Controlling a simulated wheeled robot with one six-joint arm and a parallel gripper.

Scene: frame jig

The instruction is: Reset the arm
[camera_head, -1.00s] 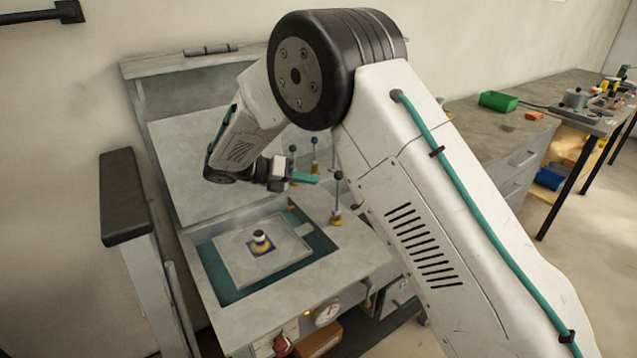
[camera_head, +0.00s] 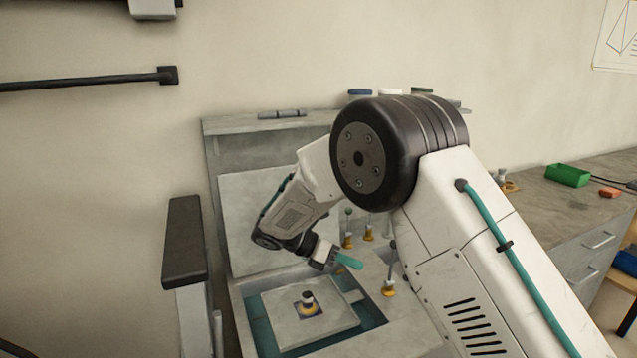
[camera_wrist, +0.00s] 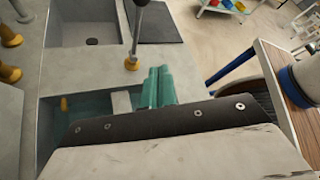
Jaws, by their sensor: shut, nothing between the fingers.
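My gripper (camera_head: 350,261) has teal fingers and is shut and empty. In the head view it hangs above the grey jig bench, up and to the right of a square plate (camera_head: 335,328) with a dark-topped knob (camera_head: 308,299). In the wrist view the closed teal fingers (camera_wrist: 158,87) point away from the camera over the teal-lined recess (camera_wrist: 75,105). My white arm covers the right part of the bench in the head view.
A dark padded armrest-like post (camera_head: 183,240) stands at left. A side bench (camera_head: 540,205) at right carries a green bin (camera_head: 567,175).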

